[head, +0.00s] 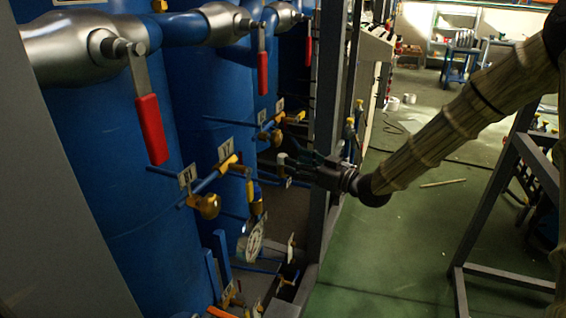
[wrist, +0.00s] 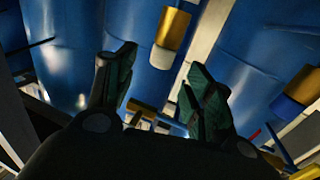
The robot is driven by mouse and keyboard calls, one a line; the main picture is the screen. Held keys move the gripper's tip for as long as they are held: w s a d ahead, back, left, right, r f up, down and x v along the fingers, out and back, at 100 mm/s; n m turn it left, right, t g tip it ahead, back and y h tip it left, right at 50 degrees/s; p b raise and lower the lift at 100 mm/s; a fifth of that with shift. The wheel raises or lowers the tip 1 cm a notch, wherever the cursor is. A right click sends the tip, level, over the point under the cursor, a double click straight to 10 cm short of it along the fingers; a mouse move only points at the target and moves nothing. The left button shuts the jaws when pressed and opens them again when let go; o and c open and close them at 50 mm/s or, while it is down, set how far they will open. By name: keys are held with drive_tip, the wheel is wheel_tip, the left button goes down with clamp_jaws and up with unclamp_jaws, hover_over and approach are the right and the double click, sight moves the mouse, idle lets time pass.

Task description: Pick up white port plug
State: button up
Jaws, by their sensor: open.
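In the wrist view, a brass fitting (wrist: 173,29) has a white end piece that looks like the white port plug (wrist: 162,57). It lies ahead of the gap between my fingertips, near its middle, and appears apart from both fingers. My gripper (wrist: 160,72) is open, with nothing seen between its dark green fingers. In the head view, my gripper (head: 288,168) reaches left past a grey upright toward the blue tanks.
Blue tanks (head: 100,130) fill the left, with red-handled valves (head: 151,130) and brass valves (head: 205,205) on thin blue pipes. A grey frame post (head: 325,90) stands close beside my gripper. Green floor (head: 390,260) is open to the right, before another dark frame (head: 490,200).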

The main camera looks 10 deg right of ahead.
sight(282, 155)
drive_tip(key=shift+p+x, duration=0.45)
drive_tip(key=shift+x, duration=2.6)
drive_tip(key=shift+r, duration=0.1)
drive_tip(key=c, duration=1.1)
